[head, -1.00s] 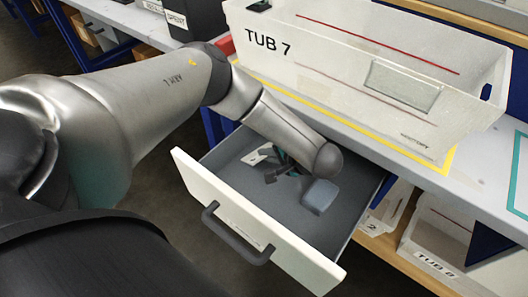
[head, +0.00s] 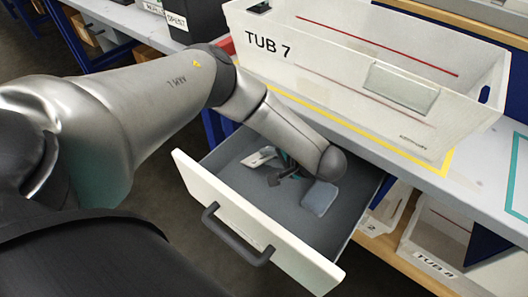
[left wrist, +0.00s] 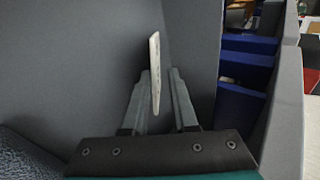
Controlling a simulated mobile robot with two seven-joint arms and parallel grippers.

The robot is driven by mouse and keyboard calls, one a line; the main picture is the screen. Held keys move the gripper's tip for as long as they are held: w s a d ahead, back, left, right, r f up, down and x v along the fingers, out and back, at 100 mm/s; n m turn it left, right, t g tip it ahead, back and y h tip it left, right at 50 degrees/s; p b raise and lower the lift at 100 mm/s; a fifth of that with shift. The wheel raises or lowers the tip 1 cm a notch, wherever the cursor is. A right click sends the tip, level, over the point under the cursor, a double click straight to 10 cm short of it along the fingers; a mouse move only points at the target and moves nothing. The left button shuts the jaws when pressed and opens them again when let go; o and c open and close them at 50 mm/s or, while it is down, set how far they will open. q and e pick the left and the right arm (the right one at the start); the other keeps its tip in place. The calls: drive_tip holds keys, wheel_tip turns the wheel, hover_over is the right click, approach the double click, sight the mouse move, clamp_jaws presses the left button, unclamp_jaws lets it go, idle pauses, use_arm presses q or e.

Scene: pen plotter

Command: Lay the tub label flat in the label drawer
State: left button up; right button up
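The open label drawer (head: 225,195) has a grey inside and a white front with a dark handle. My left gripper (head: 272,168) reaches down into it. The tub label (head: 259,156), a small white plate, is at the fingers, tilted, over the back left of the drawer. In the left wrist view the label (left wrist: 154,75) stands nearly edge-on between the two fingertips (left wrist: 160,78). It is close to the left finger, with a gap to the right finger, so the gripper looks open around it. Whether the label touches the drawer floor is hard to tell. My right gripper is out of view.
A blue-grey pad (head: 320,197) lies in the drawer, right of the gripper. The white bin marked TUB 7 (head: 330,60) stands on the bench above, inside a yellow outline. Bins on a lower shelf, including TUB 8 (head: 436,264), are at the right.

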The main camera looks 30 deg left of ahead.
use_arm(q)
drive_tip(key=p+v, duration=0.3)
drive_tip(key=v, duration=0.4)
wheel_tip(320, 180, up, 8)
drive_tip(key=d+p, duration=0.2)
drive_tip(key=p, duration=0.5)
drive_tip(key=shift+s, duration=0.25)
drive_tip(key=shift+d+f, duration=0.1)
drive_tip(key=shift+d, duration=0.05)
